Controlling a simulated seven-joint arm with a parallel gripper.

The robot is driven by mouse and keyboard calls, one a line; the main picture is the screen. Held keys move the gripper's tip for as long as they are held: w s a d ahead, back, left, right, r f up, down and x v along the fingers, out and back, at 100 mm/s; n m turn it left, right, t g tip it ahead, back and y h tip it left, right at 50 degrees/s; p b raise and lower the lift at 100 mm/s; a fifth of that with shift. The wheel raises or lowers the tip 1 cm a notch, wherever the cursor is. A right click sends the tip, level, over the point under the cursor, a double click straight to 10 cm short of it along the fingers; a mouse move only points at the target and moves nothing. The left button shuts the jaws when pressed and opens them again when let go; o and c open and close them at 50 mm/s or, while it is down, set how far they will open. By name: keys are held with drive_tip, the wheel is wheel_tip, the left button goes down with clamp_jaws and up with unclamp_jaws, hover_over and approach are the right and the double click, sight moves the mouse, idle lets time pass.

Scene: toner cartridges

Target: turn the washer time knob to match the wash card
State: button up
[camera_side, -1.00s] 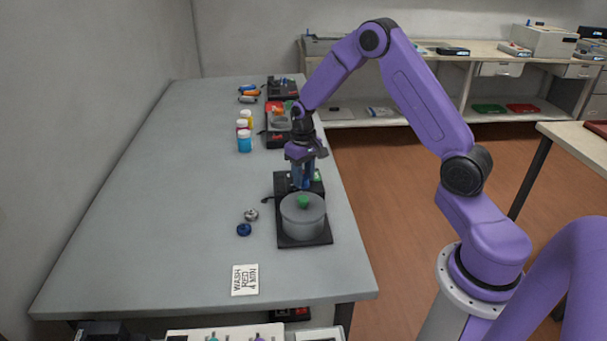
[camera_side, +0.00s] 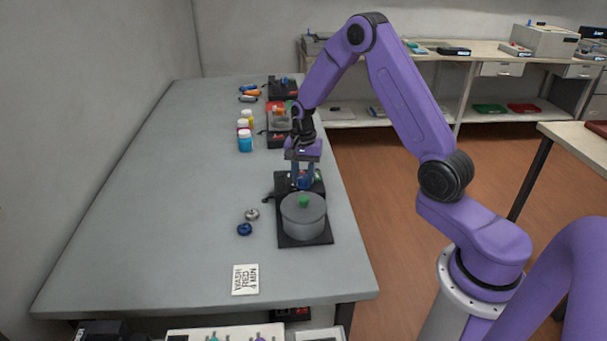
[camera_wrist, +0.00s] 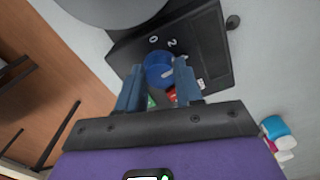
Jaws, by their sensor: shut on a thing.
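The washer (camera_side: 303,214) is a grey drum with a green lid knob on a black base near the table's right edge. Its time knob (camera_wrist: 158,69) is blue with a pale pointer, on the black panel (camera_wrist: 208,42); the marks 0 and 2 show beside it. My gripper (camera_wrist: 158,78) points down at the panel, its blue fingers shut on the knob; it also shows in the side view (camera_side: 302,182). The fingers hide part of the dial and its other marks. The wash card (camera_side: 245,279) lies at the table's front and reads "WASH RED 4 MIN".
A silver part (camera_side: 252,214) and a dark blue part (camera_side: 244,229) lie left of the washer. Several coloured bottles (camera_side: 245,141) stand farther back, near another black-based device (camera_side: 279,120). The table's left side is clear.

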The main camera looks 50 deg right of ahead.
sight(303, 178)
drive_tip(key=shift+m, duration=1.1)
drive_tip(key=o, duration=1)
drive_tip(key=shift+o, duration=0.2)
wheel_tip(303, 178, up, 18)
drive_tip(key=shift+f, duration=0.25)
